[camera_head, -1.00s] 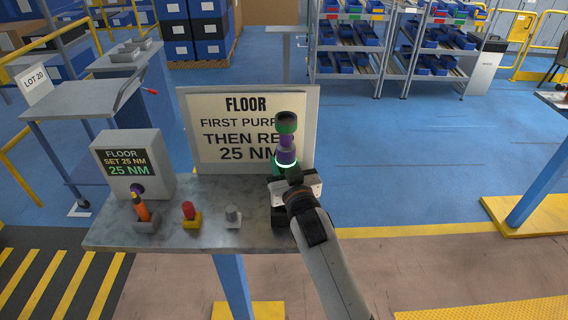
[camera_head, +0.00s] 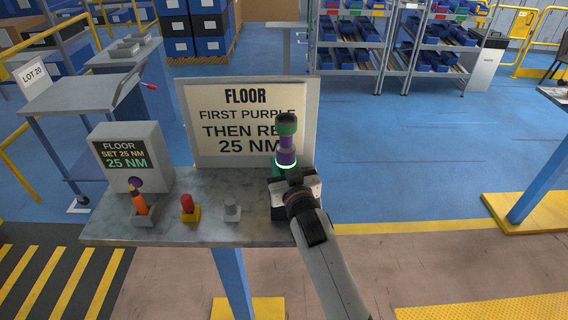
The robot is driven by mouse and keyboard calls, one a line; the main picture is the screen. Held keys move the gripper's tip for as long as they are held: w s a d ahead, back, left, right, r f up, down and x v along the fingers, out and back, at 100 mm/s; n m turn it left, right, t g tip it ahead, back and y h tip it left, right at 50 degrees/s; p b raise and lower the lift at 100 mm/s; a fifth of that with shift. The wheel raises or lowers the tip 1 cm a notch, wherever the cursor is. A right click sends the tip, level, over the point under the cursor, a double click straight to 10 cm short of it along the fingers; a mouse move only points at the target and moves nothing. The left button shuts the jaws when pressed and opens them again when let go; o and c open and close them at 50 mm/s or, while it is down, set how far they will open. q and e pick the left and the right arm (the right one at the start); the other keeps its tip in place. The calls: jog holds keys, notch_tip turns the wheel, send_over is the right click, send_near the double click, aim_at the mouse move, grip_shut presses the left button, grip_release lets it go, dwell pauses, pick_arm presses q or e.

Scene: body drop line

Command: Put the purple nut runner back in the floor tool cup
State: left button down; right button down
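The purple nut runner (camera_head: 287,156) stands upright at the right end of the grey bench (camera_head: 190,232), with a dark green top and a bright ring low on its body. My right gripper (camera_head: 292,178) is at its lower end and appears shut on it; the fingertips are largely hidden. A green part (camera_head: 278,164) shows behind the gripper; I cannot tell whether it is a cup or part of the tool. An orange tool (camera_head: 139,201) and a red tool (camera_head: 187,202) stand in holders to the left. My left gripper is not in view.
A grey holder (camera_head: 232,210) without a tool stands left of my gripper. A sign (camera_head: 250,105) rises at the bench's back, reading first purple, then red, 25 NM. A display box (camera_head: 130,157) reads 25 NM at the left. Open floor lies to the right.

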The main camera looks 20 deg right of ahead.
jog(key=shift+f+b, duration=0.85)
jog(key=shift+f, duration=0.4)
dwell(0.7)
jog(key=c, duration=0.9)
grip_release()
jog(key=shift+s+f, duration=0.1)
jog(key=shift+f, duration=0.15)
jog(key=shift+s+r+p, duration=0.2)
jog(key=shift+s+p, duration=0.35)
jog(key=shift+s, duration=0.55)
jog(key=s+p, duration=0.1)
jog(key=s, duration=0.3)
jog(key=shift+s, duration=0.35)
jog(key=shift+f, duration=0.1)
